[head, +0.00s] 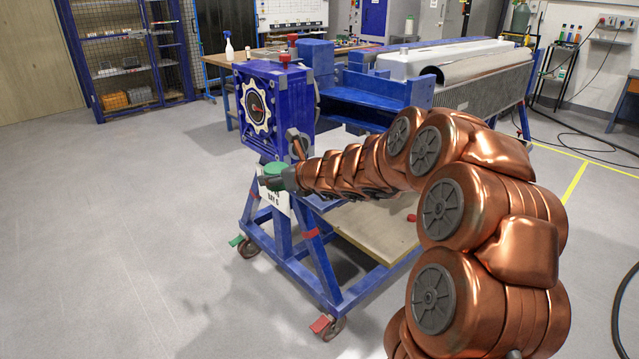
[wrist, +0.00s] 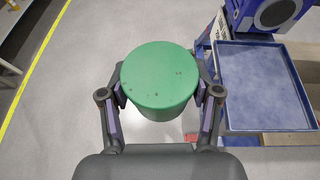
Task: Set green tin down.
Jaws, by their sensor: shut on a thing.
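The green tin (wrist: 160,76) is round with a flat lid and sits between the two fingers of my gripper (wrist: 160,95) in the wrist view. The fingers press on it from both sides. In the head view the green tin (head: 272,171) shows small at the end of my copper arm, by the front left corner of the blue jig. In the wrist view the floor shows beneath and around the tin. A blue tray (wrist: 262,85) lies to the right of the tin, apart from it. My gripper's fingers are hard to make out in the head view.
The blue jig (head: 330,290) stands on a wheeled frame, with a board (head: 375,229) low on it and a gear plate (head: 258,107) on its upright. A workbench (head: 217,61) with a spray bottle (head: 228,47) is behind. The floor at left is clear.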

